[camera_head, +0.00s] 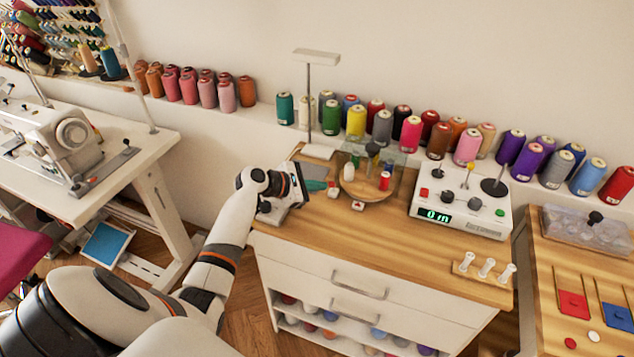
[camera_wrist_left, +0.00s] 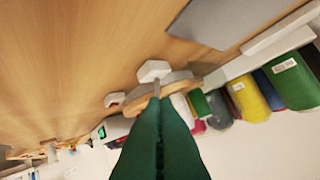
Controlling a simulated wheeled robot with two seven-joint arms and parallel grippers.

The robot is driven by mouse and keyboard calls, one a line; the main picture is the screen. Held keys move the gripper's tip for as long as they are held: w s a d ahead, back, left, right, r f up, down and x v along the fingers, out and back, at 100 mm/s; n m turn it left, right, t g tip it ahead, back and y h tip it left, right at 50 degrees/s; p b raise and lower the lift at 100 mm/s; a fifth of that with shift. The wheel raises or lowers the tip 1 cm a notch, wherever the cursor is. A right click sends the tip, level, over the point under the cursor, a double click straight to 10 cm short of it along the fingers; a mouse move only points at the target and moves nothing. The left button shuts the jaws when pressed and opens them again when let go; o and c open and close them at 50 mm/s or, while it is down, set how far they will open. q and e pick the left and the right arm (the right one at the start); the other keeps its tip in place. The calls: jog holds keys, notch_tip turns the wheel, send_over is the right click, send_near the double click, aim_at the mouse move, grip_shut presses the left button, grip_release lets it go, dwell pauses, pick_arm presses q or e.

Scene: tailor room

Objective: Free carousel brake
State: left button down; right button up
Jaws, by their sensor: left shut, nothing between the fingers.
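In the left wrist view the disc's edge (camera_wrist_left: 180,77) lies just beyond my fingertips. A white hexagonal piece (camera_wrist_left: 153,70) shows by the disc in the wrist view. My left gripper (camera_head: 325,185) has green fingers, shut and empty (camera_wrist_left: 157,100), close to the disc's left side. My right gripper is out of view.
Another white block with red (camera_head: 358,205) sits at the disc's front. A lamp-like stand (camera_head: 309,100) rises behind my gripper. A white control box (camera_head: 461,206) with a green display stands right, and a rack of white pegs (camera_head: 486,268) at front right. Thread spools line the back ledge.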

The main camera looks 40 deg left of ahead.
pick_arm(q)
jog(key=shift+w+r+g+p, duration=0.15)
jog(key=shift+r+g+p, duration=0.2)
jog(key=shift+p, duration=0.9)
jog(key=w+g+p, duration=0.1)
jog(key=p, duration=0.2)
jog(key=r+n+g+p, duration=0.1)
jog(key=p, duration=0.2)
jog(key=shift+w+a+r+g, duration=0.25)
jog(key=shift+w+r, duration=0.05)
jog(key=shift+w, duration=0.05)
jog(key=shift+w+f+n+g+p, duration=0.1)
jog(key=shift+w+n+g+p, duration=0.1)
jog(key=shift+n+g+p, duration=0.15)
jog(key=shift+w+a+g, duration=0.1)
jog(key=shift+w+g, duration=0.2)
jog(key=shift+g, duration=0.15)
jog(key=shift+w+f+n+g+b, duration=0.25)
jog(key=shift+w+n+g+b, duration=0.15)
jog(key=shift+g, duration=0.4)
jog(key=shift+a+r, duration=0.1)
jog(key=shift+r+p, duration=0.8)
jog(key=shift+p, duration=0.15)
jog(key=shift+s, duration=0.1)
